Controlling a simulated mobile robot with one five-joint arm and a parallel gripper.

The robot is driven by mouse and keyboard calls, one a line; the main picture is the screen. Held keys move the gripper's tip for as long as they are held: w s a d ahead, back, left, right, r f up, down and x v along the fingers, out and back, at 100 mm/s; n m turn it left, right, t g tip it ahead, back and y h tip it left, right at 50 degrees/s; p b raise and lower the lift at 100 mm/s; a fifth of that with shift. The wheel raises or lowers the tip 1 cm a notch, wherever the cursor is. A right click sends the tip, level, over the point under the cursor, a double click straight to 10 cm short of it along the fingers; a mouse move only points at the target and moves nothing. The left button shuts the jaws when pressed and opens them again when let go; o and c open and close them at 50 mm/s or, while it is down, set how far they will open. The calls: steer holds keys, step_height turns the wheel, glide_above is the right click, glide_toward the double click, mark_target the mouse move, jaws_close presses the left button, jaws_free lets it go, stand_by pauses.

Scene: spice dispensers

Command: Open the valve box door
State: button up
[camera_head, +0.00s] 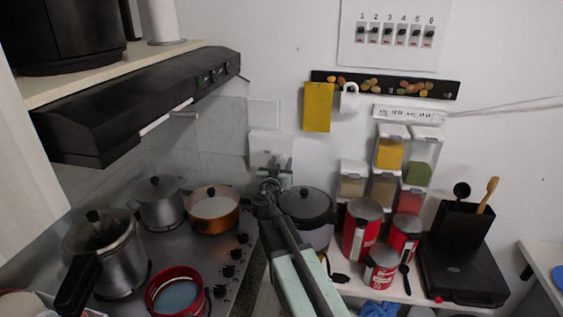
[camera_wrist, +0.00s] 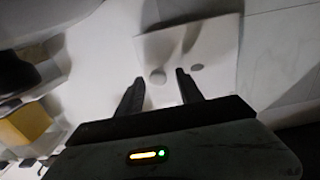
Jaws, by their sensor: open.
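The valve box, a small white box (camera_head: 270,145), is on the wall behind the stove, left of the spice dispensers. Its door looks closed in the head view; my gripper hides its lower part. My gripper (camera_head: 271,183) is in front of the box.
A stove with an orange pot (camera_head: 214,210) and other pots is at the left, under a black hood (camera_head: 140,100). A dark-lidded cooker (camera_head: 306,205) stands close right of my gripper. Red canisters (camera_head: 362,228) and spice dispensers (camera_head: 390,153) are further right.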

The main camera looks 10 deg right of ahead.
steer(key=shift+w+d, duration=0.3)
steer(key=shift+w, duration=0.35)
steer(key=shift+s, duration=0.1)
steer(key=shift+c, duration=0.6)
jaws_close()
steer(key=shift+a, duration=0.1)
